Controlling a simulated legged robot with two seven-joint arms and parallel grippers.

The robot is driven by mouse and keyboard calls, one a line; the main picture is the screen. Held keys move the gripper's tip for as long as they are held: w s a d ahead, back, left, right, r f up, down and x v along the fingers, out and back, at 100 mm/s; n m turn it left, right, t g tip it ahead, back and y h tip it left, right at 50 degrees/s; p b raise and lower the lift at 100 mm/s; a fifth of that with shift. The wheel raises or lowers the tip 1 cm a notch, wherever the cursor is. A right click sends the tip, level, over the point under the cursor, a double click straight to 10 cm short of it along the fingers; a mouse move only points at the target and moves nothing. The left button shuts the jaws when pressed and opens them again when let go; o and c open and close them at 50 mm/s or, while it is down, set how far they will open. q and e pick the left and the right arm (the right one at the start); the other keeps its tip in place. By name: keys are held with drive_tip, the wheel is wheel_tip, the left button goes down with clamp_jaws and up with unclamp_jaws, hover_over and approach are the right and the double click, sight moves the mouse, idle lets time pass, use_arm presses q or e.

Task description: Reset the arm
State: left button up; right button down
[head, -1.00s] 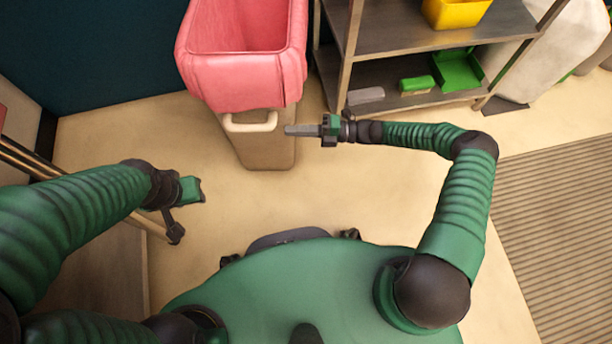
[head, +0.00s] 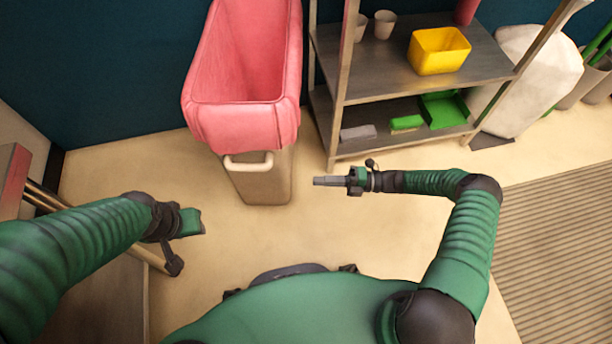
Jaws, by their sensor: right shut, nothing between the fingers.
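My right gripper (head: 328,181) shows in the head view, pointing left over the floor. It is shut and empty. It appears just right of the trash bin and touches nothing that I can see. My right arm (head: 465,225) is bent at the elbow, with the forearm lying across the picture. My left gripper (head: 192,222) is at the left, near a wooden table. Its fingers are partly hidden by the wrist, so I cannot tell whether it is open or shut.
A bin (head: 262,180) with a pink liner (head: 245,125) stands ahead. A ribbed mat (head: 560,240) lies right. Floor between the arms is clear.

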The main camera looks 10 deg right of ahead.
drive_tip(key=s+r+n+g+h+p, duration=0.1)
drive_tip(key=s+r+n+g+h, duration=0.3)
drive_tip(key=n, duration=0.6)
drive_tip(key=s+r+n+g+h+p, duration=0.1)
drive_tip(key=s+r+n+g+h, duration=0.15)
drive_tip(key=s+n+h, duration=0.5)
drive_tip(key=s+d+r+n+t+h, duration=0.25)
drive_tip(key=r+n, duration=0.45)
drive_tip(key=n, duration=0.4)
drive_tip(key=s+d+r+n+t+h, duration=0.1)
drive_tip(key=d+r+n+t+h, duration=0.2)
drive_tip(key=r+n, duration=0.55)
wheel_tip(320, 180, up, 36)
drive_tip(key=n+p, duration=0.1)
drive_tip(key=p, duration=3.8)
drive_tip(key=shift+w+a+r+n+h, duration=0.2)
drive_tip(key=shift+w+a+n+h, duration=0.1)
drive_tip(key=shift+a, duration=0.1)
